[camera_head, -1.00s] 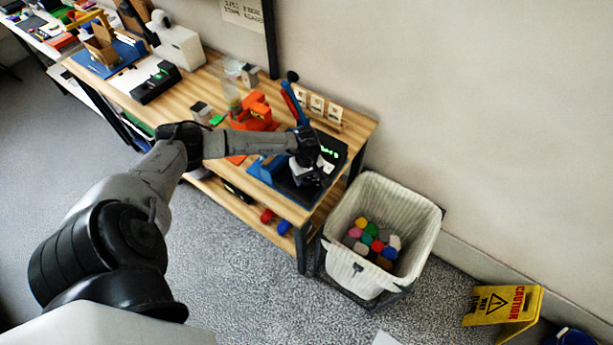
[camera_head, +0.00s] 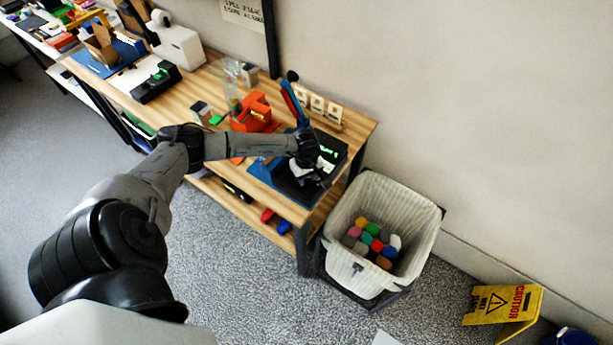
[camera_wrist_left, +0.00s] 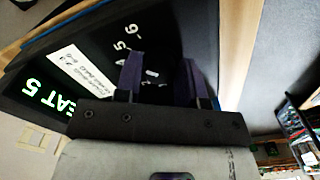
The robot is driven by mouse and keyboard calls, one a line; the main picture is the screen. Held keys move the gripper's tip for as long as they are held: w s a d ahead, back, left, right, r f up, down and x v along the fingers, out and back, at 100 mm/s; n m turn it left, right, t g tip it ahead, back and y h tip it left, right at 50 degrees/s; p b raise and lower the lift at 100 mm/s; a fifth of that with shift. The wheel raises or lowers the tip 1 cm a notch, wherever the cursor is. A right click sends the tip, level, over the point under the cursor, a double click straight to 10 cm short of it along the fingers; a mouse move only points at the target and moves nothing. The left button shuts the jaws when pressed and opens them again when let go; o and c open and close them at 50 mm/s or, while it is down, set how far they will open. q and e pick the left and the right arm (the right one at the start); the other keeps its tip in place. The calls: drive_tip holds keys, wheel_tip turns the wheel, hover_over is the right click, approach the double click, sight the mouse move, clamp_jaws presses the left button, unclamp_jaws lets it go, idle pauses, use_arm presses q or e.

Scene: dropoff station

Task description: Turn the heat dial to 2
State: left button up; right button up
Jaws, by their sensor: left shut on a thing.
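The black heat unit (camera_head: 334,147) stands at the right end of the wooden bench, its green display lit. In the left wrist view its display (camera_wrist_left: 47,95) appears upside down and reads HEAT 5. Beside it is a white printed label (camera_wrist_left: 80,70), and the white numerals 5 and 6 show on the black face. My left gripper (camera_head: 306,180) is over the unit and hides the dial in the head view. In the left wrist view the gripper (camera_wrist_left: 161,80) has its two fingers either side of the dark dial (camera_wrist_left: 152,74), shut on it. My right gripper is not in view.
An orange device (camera_head: 254,114) and a blue lever (camera_head: 292,100) stand close by on the bench. A lined bin (camera_head: 345,262) with coloured blocks stands right of the bench. A yellow caution sign (camera_head: 507,303) is on the floor.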

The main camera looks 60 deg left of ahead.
use_arm(q)
drive_tip(key=n+b, duration=0.1)
drive_tip(key=n, duration=0.7)
drive_tip(key=shift+n+b, duration=0.3)
drive_tip(key=n, duration=0.5)
drive_tip(key=shift+r, duration=0.1)
drive_tip(key=shift+n+p, duration=0.4)
drive_tip(key=shift+n, duration=1.6)
drive_tip(key=o, duration=0.9)
